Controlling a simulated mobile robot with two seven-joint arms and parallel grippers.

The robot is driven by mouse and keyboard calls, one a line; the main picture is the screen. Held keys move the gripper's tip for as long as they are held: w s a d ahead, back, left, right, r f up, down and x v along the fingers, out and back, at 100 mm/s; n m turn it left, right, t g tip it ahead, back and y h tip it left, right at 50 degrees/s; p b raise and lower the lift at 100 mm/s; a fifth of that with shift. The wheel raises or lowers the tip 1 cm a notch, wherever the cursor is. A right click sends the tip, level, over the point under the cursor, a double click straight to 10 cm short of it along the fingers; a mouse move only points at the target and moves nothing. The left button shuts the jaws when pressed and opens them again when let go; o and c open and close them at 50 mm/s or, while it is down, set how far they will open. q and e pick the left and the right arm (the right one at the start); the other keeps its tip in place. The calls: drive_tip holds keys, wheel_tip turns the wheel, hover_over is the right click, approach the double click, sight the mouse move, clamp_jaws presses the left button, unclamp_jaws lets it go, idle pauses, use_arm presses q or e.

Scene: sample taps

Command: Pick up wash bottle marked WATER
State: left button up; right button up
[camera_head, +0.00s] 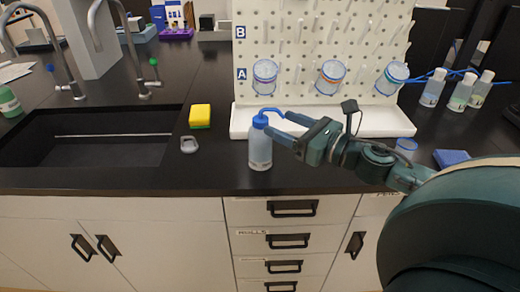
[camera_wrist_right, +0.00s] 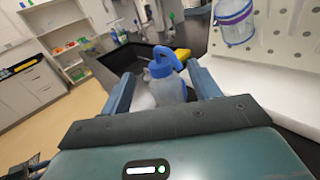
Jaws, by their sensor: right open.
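A wash bottle (camera_head: 260,150) with a blue cap and a bent blue spout stands upright on the dark counter, left of my right gripper. No marking can be read on it. My right gripper (camera_head: 276,128) is open at the upper part of this bottle, reaching in from the right. In the right wrist view the bottle (camera_wrist_right: 168,90) shows between the two spread fingers of the gripper (camera_wrist_right: 163,88). Whether a finger touches it, I cannot tell. My left gripper is not in view.
A white pegboard (camera_head: 320,55) with hanging beakers rises from a white tray (camera_head: 240,122) behind the bottle. A yellow sponge (camera_head: 200,115) and a grey object (camera_head: 189,145) lie left of it. A sink (camera_head: 90,140) with taps is at the left. The counter's front edge is near.

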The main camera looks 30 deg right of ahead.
sight(263, 118)
drive_tip(key=shift+p+x, duration=0.35)
drive_tip(key=shift+x, duration=2.5)
drive_tip(key=shift+w+a+f, duration=0.2)
drive_tip(key=shift+w+a, duration=0.2)
drive_tip(key=shift+w, duration=0.1)
drive_tip(key=shift+c, duration=0.2)
clamp_jaws()
